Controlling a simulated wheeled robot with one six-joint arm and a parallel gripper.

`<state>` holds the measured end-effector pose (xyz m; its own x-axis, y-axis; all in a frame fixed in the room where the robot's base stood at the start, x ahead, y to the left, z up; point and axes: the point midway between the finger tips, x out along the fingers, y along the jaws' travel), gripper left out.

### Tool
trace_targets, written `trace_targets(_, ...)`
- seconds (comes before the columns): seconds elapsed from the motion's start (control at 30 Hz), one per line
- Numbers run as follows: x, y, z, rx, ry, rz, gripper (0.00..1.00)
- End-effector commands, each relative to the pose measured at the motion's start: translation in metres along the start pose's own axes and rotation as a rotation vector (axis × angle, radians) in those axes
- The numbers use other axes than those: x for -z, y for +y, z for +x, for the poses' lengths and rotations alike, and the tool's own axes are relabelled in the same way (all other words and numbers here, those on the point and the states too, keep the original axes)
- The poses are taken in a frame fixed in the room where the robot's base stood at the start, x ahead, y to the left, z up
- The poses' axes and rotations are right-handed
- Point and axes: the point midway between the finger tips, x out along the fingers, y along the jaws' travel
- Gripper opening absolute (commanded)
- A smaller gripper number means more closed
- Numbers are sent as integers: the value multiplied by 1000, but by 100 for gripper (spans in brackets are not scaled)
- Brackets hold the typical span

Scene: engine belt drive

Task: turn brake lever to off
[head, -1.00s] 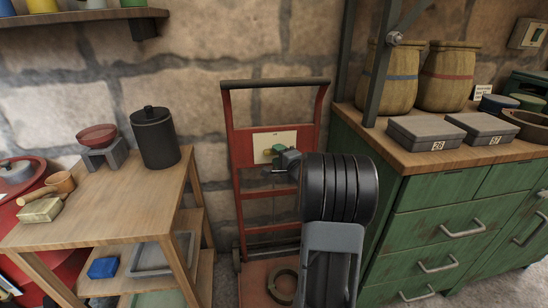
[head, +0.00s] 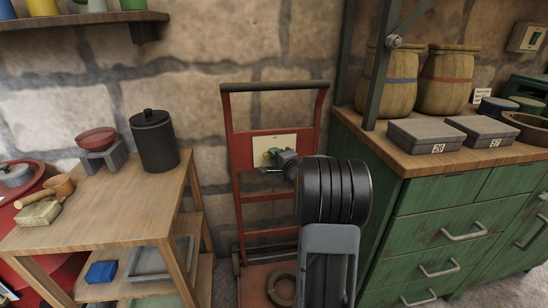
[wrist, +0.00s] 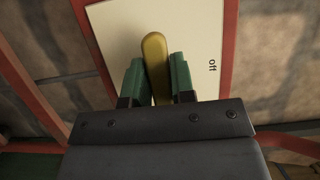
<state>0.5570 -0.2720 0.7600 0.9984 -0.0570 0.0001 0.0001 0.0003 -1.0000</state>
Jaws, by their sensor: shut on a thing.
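The brake lever (wrist: 154,48) is a yellow, rounded bar on a cream plate (wrist: 113,38). In the wrist view it points up with a slight lean to the left. The word "off" stands on the plate to the right of the lever. My gripper (wrist: 156,80) has its two green fingers on either side of the lever and is shut on it. The lever's lower end is hidden behind my gripper. In the head view my gripper (head: 270,156) is at the lower part of the cream plate (head: 287,142), on the red hand truck (head: 238,190).
A wooden table (head: 120,190) with a black canister (head: 154,140) stands on the left. A green cabinet (head: 440,200) with grey boxes stands close on the right. A ring (head: 281,288) lies on the truck's base. A stone wall is behind.

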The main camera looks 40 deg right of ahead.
Motion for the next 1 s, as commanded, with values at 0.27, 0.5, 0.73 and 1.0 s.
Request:
trace_targets(0.27, -3, -1, 0, -6, -4, -11, 0)
trace_targets(0.5, -1, -5, 0, -49, -2, -111, 0)
trace_targets(0.73, 0, -6, 0, -125, -2, -297, 0)
trace_targets(1.0, 1, -2, 0, -223, 0, -535, 0)
